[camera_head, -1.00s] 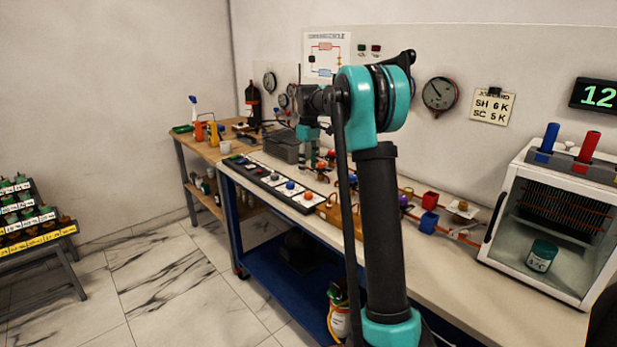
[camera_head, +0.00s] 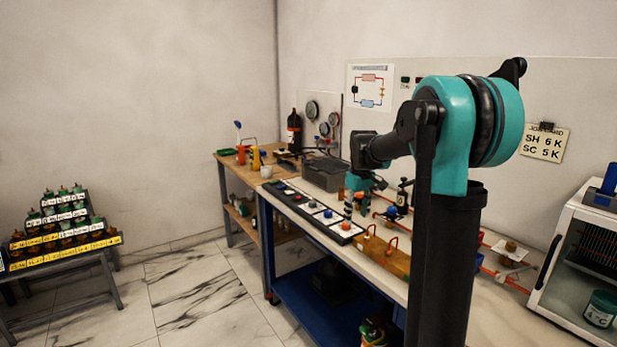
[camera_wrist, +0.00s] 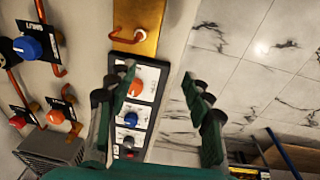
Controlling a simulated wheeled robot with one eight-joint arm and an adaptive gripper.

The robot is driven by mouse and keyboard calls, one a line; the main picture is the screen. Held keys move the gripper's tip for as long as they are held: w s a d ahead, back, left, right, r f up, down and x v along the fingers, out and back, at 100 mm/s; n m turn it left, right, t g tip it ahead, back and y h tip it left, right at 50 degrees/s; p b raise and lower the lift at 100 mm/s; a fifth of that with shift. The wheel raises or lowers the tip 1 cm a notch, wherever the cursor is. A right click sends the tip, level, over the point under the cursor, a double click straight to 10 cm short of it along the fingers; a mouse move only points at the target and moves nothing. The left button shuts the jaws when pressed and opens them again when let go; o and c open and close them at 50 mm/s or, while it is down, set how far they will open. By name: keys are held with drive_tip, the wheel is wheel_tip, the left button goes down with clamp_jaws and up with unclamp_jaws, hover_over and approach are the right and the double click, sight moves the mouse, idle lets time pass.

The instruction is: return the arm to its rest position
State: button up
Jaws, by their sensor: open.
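My arm, teal and black, rises large on the right of the head view and reaches back over the bench, bent at its upper joint. My gripper (camera_head: 357,207) hangs down over the bench, near the knob panel (camera_head: 308,210). It also shows in the wrist view (camera_wrist: 160,78), where its two dark green fingers are apart with nothing held between them. Behind the fingers are the panel's orange, blue and red knobs (camera_wrist: 131,119). In the head view the fingertips are small, and I cannot tell their exact height over the bench.
A brass block (camera_head: 390,259) with copper loops stands on the bench in front of the gripper. A grey bin (camera_head: 322,178) is behind it. A glass-fronted cabinet (camera_head: 566,262) stands at the right. A stepped rack of jars (camera_head: 62,240) is at far left. Open marble floor (camera_head: 190,290) lies between.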

drive_tip(key=s+f+m+t, duration=0.1)
drive_tip(key=s+f, duration=0.4)
drive_tip(key=s, duration=0.5)
drive_tip(key=s+d+f+m+t, duration=0.1)
drive_tip(key=s+f+m, duration=0.2)
drive_tip(key=s, duration=0.7)
drive_tip(key=s+d+f+m+t, duration=0.1)
drive_tip(key=s+f+m, duration=0.1)
drive_tip(key=s+f, duration=0.6)
drive_tip(key=s, duration=0.3)
drive_tip(key=shift+d+m, duration=0.15)
drive_tip(key=shift+m, duration=0.15)
